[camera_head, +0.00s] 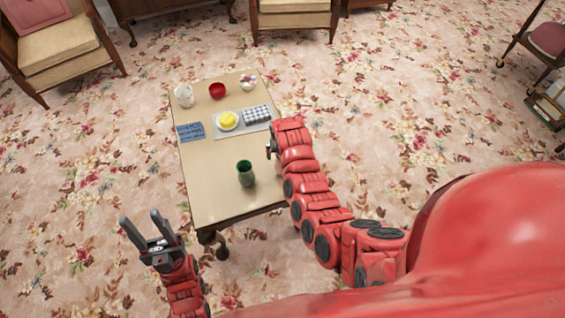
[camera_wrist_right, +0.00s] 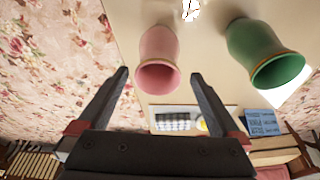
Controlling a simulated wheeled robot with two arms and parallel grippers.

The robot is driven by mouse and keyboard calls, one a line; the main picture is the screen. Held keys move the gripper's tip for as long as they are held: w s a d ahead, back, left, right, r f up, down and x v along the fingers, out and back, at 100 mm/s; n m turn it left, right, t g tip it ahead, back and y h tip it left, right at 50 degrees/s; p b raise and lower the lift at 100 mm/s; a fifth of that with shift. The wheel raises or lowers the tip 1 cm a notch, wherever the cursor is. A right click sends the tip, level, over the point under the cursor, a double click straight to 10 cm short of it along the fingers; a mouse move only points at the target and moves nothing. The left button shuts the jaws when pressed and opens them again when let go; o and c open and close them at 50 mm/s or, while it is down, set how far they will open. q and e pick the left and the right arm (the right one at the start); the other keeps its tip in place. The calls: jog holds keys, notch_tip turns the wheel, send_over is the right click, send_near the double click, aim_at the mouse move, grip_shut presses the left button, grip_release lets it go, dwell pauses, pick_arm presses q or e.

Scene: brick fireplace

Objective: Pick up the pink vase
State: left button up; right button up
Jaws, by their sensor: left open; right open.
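The pink vase (camera_wrist_right: 160,45) shows in the right wrist view, which is upside down, with its open mouth facing the camera. It lies in line with the gap between the fingers of my right gripper (camera_wrist_right: 159,76), which is open and empty. In the head view I cannot make out the pink vase; my right arm covers part of the table (camera_head: 208,197). A dark finger of my right gripper (camera_head: 271,148) shows there at the table's right edge. My left gripper (camera_head: 140,216) is open and empty, over the floor left of the table.
A green vase (camera_head: 246,173) stands near the pink one; it also shows in the right wrist view (camera_wrist_right: 265,50). Farther back are a tray (camera_head: 218,133) with a yellow item and checkered cloth, a blue paper (camera_head: 190,132), a red bowl (camera_head: 217,90) and a white jar (camera_head: 184,96).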

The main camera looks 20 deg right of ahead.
jog(key=shift+x, duration=2.4)
jog(key=shift+d, duration=0.2)
jog(key=c, duration=1.4)
jog(key=shift+c, duration=0.4)
jog(key=shift+r, duration=0.1)
